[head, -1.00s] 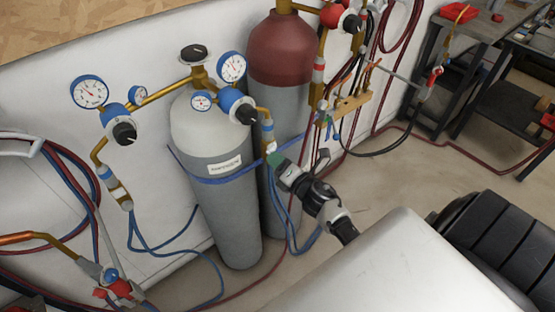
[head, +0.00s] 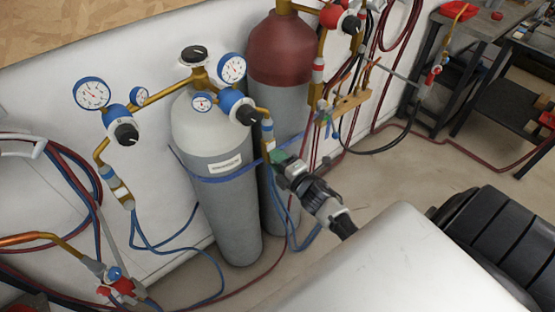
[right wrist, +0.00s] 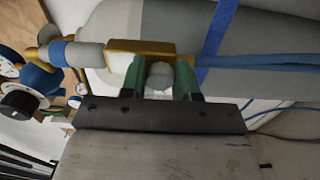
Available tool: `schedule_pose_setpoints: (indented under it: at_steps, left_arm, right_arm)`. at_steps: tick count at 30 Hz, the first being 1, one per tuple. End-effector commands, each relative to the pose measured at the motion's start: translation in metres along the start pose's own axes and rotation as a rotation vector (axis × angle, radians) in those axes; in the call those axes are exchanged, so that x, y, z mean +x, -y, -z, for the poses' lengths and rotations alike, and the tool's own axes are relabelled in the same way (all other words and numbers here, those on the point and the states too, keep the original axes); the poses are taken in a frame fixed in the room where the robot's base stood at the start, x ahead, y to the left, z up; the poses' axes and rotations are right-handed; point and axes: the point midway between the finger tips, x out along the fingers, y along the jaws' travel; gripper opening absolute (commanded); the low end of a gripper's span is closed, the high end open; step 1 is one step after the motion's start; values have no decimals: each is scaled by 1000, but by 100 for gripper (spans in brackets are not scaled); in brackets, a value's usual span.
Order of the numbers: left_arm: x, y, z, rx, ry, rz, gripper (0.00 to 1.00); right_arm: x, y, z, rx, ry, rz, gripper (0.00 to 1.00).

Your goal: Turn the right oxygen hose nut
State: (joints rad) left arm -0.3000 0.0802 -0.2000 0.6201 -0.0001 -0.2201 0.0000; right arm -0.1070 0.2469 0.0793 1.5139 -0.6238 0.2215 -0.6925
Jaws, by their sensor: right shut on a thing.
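The grey oxygen cylinder (head: 215,140) stands against the wall with a brass and blue regulator (head: 230,100) on top. From the regulator's right outlet a short fitting (head: 267,132) hangs down to the right oxygen hose nut. My right gripper (head: 277,157) is at the lower end of this fitting and covers the nut in the head view. In the right wrist view its green fingers (right wrist: 160,78) are shut on a rounded grey part, the nut (right wrist: 159,74), beside the brass and white fitting (right wrist: 140,52). Blue hose (right wrist: 270,60) runs off to the right. My left gripper is not in view.
A red-topped cylinder (head: 282,50) stands close behind the grey one. A blue strap (head: 225,176) crosses the grey cylinder. The left outlet (head: 117,185) and looped hoses hang at the left. Black workbenches (head: 480,70) stand at the far right, with open floor before them.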

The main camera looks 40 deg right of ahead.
Motion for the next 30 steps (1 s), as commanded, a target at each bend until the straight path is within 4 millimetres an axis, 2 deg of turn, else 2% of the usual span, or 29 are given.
schedule_pose_setpoints:
  at_steps: [11, 12, 16, 17, 26, 30]
  left_arm:
    - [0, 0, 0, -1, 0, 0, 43]
    - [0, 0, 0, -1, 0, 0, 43]
    - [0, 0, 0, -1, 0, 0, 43]
    - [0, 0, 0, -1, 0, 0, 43]
    - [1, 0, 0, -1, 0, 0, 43]
    - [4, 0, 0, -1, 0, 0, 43]
  right_arm:
    - [0, 1, 0, 6, 0, 3, 7]
    - [0, 1, 0, 6, 0, 3, 32]
    - [0, 1, 0, 6, 0, 2, 52]
    - [0, 1, 0, 5, 0, 2, 54]
    - [-3, 1, 0, 5, 0, 1, 54]
    - [-19, 2, 0, 5, 1, 2, 54]
